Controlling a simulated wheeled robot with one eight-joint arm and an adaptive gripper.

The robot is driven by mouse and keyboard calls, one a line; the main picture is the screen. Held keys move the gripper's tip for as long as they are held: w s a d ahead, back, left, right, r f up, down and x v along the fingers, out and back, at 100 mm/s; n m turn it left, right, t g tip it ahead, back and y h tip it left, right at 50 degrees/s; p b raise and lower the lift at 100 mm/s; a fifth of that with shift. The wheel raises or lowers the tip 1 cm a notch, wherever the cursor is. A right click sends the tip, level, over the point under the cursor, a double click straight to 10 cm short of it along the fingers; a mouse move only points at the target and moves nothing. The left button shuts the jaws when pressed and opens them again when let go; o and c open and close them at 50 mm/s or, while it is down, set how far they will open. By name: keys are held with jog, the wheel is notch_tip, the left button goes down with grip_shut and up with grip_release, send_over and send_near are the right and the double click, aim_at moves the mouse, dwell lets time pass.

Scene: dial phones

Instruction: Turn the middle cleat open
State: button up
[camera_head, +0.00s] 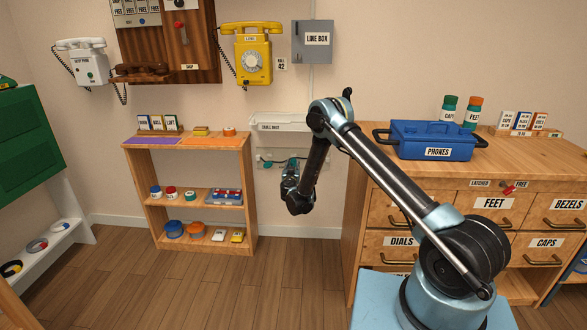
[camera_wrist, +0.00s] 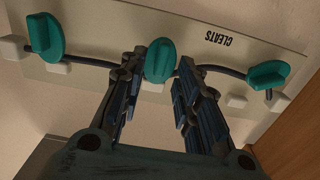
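The cleat board (camera_wrist: 100,38), lettered CLEATS and upside down in the wrist view, carries three teal cleats with a dark cable running along them. The middle cleat (camera_wrist: 160,58) stands long-ways up and down in the picture. The left-hand cleat (camera_wrist: 45,37) looks similarly upright; the right-hand one (camera_wrist: 269,74) lies more sideways. My gripper (camera_wrist: 161,66) is open, one finger on each side of the middle cleat, with gaps visible. Contact cannot be told. In the head view my gripper (camera_head: 292,172) is at the wall board, hiding the middle cleat.
A white tray (camera_head: 280,122) is on the wall just above the board. A low wooden shelf (camera_head: 249,190) stands left of my gripper. A wooden cabinet (camera_head: 352,215) with drawers stands to the right, a blue PHONES box (camera_head: 438,141) on top.

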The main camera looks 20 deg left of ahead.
grip_shut()
jog(key=n, duration=0.6)
jog(key=shift+s+a+f, duration=0.1)
jog(key=shift+a+f, duration=0.05)
jog(key=shift+a, duration=0.25)
jog(key=n, duration=0.5)
jog(key=f+n, duration=0.1)
jog(key=n, duration=0.5)
jog(key=a+f+n, duration=0.1)
jog(key=n, duration=0.4)
jog(key=shift+s+f+n, duration=0.15)
jog(key=shift+f+n, duration=0.05)
jog(key=shift+n, duration=0.1)
jog(key=shift+d+n, duration=0.1)
jog(key=shift+n, duration=0.2)
grip_release()
